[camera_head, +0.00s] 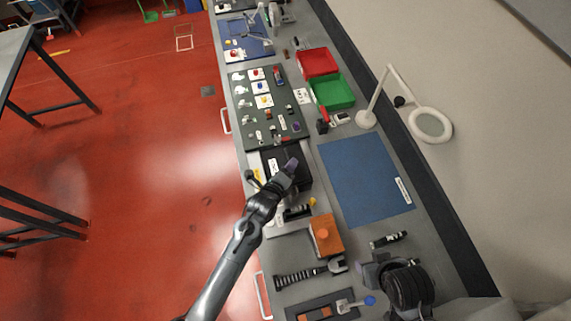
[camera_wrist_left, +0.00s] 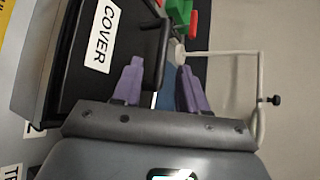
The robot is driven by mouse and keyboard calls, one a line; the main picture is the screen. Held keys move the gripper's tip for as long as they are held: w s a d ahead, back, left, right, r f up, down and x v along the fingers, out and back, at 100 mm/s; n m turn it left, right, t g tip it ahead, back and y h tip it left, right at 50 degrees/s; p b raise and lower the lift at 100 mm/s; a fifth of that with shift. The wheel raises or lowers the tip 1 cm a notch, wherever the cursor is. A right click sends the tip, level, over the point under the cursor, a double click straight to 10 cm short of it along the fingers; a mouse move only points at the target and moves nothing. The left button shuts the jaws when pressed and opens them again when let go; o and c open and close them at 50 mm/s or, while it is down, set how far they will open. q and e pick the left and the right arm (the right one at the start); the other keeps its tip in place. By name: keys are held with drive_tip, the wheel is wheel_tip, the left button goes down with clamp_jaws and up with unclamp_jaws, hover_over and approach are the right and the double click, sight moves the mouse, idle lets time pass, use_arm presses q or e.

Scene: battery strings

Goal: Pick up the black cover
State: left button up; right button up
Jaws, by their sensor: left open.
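The black cover (camera_head: 303,181) lies on the bench below the dark parts board in the head view. In the left wrist view the cover (camera_wrist_left: 130,45) fills the upper left, with a white COVER label and a raised black handle along its right side. My left gripper (camera_head: 291,166) is over the cover in the head view and hides part of it. In the left wrist view its purple fingers (camera_wrist_left: 160,87) are apart, and the handle's end shows between and beyond them. Whether a finger touches it, I cannot tell. I cannot make out my right gripper.
A blue mat (camera_head: 362,180) lies right of the cover. A dark board (camera_head: 290,93) with several small parts, a green bin (camera_head: 333,92) and a red bin (camera_head: 318,63) are farther up. An orange block (camera_head: 325,235) stands nearer. A white lamp (camera_head: 430,124) stands at the wall.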

use_arm(q)
clamp_jaws()
drive_tip(key=shift+r, duration=0.15)
